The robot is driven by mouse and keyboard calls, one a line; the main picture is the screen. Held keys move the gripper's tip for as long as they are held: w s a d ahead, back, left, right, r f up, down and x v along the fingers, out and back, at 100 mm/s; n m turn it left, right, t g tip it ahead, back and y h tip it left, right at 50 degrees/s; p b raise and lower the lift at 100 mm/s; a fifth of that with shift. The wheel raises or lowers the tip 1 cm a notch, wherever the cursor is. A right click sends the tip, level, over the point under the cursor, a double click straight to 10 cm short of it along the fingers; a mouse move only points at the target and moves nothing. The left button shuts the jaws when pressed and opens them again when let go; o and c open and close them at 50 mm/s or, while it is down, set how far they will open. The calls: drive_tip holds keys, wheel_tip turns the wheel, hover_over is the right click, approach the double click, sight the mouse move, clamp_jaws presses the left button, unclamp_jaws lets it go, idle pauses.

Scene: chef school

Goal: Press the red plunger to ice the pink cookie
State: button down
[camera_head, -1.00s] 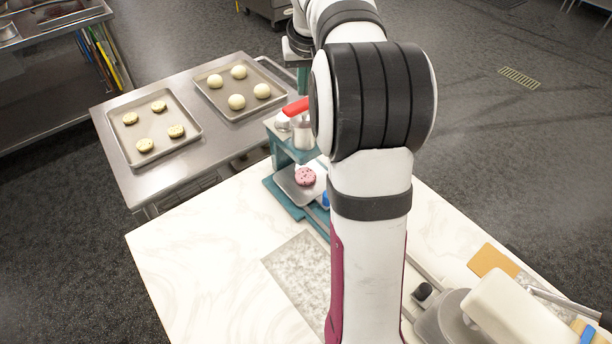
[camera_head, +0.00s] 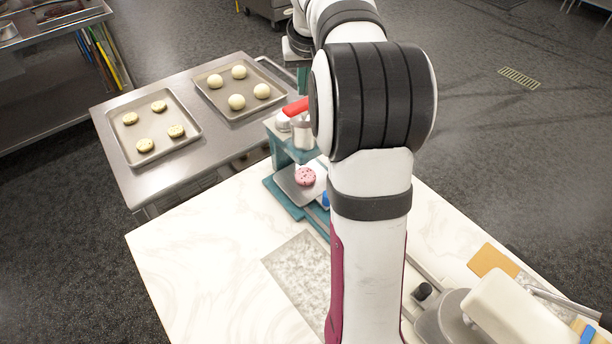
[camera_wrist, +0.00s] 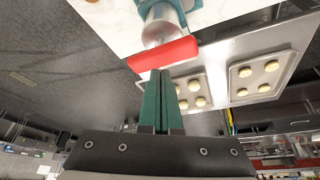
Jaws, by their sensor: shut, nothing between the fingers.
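The red plunger (camera_head: 295,107) tops a metal cylinder on a teal stand in the head view. In the wrist view the red plunger (camera_wrist: 163,54) is a wide bar just beyond my fingertips. The pink cookie (camera_head: 305,177) lies on a grey plate (camera_head: 290,187) of the stand, below the cylinder. My gripper (camera_wrist: 158,72) has its green fingers shut and empty, with the tips at the near edge of the plunger. I cannot tell whether they touch it.
A tray of cookies (camera_head: 187,142) and a tray of pale dough balls (camera_head: 266,111) stand on a steel table (camera_head: 115,150) at the left. A mixer (camera_head: 515,310) stands at the lower right.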

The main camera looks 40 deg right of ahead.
sight(304, 102)
drive_tip(key=shift+f, duration=0.15)
drive_tip(key=shift+f, duration=1.8)
drive_tip(key=shift+r, duration=1.95)
wheel_tip(304, 102, up, 6)
